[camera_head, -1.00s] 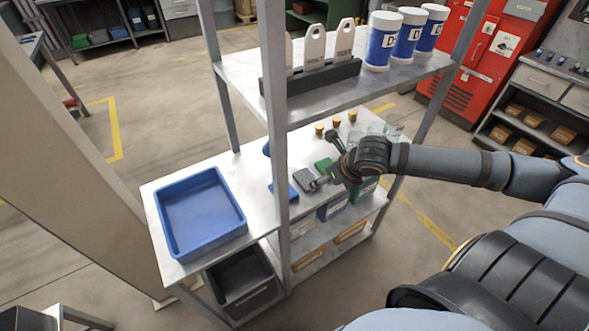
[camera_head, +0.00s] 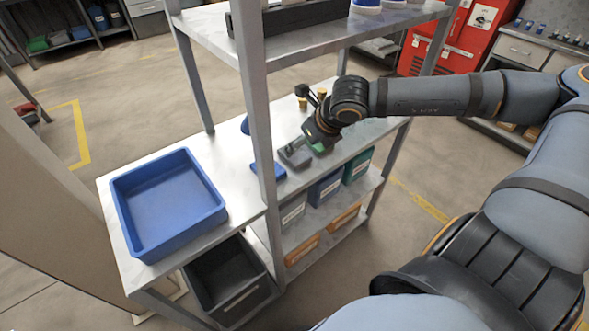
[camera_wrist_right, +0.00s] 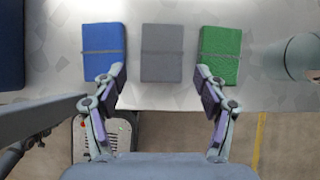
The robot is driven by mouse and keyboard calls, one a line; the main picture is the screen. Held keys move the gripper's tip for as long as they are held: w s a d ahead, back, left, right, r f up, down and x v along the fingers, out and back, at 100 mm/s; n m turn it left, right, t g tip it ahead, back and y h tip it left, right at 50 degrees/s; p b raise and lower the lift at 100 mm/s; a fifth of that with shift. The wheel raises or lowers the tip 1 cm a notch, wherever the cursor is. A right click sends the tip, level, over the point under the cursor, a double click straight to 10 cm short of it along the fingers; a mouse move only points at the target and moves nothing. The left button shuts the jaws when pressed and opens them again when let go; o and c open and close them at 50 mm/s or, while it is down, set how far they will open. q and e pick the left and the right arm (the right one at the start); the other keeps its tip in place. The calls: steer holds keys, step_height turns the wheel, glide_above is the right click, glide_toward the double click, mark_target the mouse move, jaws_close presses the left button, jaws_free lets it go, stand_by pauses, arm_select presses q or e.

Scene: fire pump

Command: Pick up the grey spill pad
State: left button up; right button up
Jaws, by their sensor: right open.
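The grey spill pad (camera_wrist_right: 161,52) lies flat on the metal shelf top, between a blue pad (camera_wrist_right: 104,50) on its left and a green pad (camera_wrist_right: 219,55) on its right. In the head view the grey pad (camera_head: 295,153) shows beside my right gripper, with the blue pad (camera_head: 268,171) nearer the shelf post and the green pad partly hidden. My right gripper (camera_wrist_right: 160,76) is open and empty. In the wrist view its fingers are spread to either side of the grey pad, overlapping the near parts of the blue and green pads. My left gripper is not in view.
A blue tray (camera_head: 168,205) stands on the shelf's left end. A grey upright post (camera_head: 256,130) and an upper shelf (camera_head: 205,33) frame the pads. Labelled bins (camera_head: 325,190) sit below.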

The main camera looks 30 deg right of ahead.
mark_target(296, 154)
steer(key=b+x, duration=0.1)
steer(key=b, duration=0.3)
steer(key=shift+f, duration=0.4)
steer(key=shift+r, duration=0.1)
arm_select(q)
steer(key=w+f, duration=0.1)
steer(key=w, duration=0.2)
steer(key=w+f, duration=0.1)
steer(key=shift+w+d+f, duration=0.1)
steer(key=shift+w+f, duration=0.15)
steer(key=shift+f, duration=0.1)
arm_select(e)
steer(key=shift+r, duration=0.2)
steer(key=x, duration=0.4)
steer(key=shift+d+f, duration=0.1)
steer(key=shift+d, duration=0.1)
steer(key=shift+w+a+f, duration=0.1)
steer(key=shift+w+f, duration=0.25)
steer(key=shift+f, duration=0.1)
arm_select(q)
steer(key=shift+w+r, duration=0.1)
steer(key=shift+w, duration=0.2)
arm_select(e)
steer(key=shift+c, duration=0.4)
steer(key=c, duration=0.6)
steer(key=shift+r, duration=0.1)
steer(key=shift+c, duration=0.2)
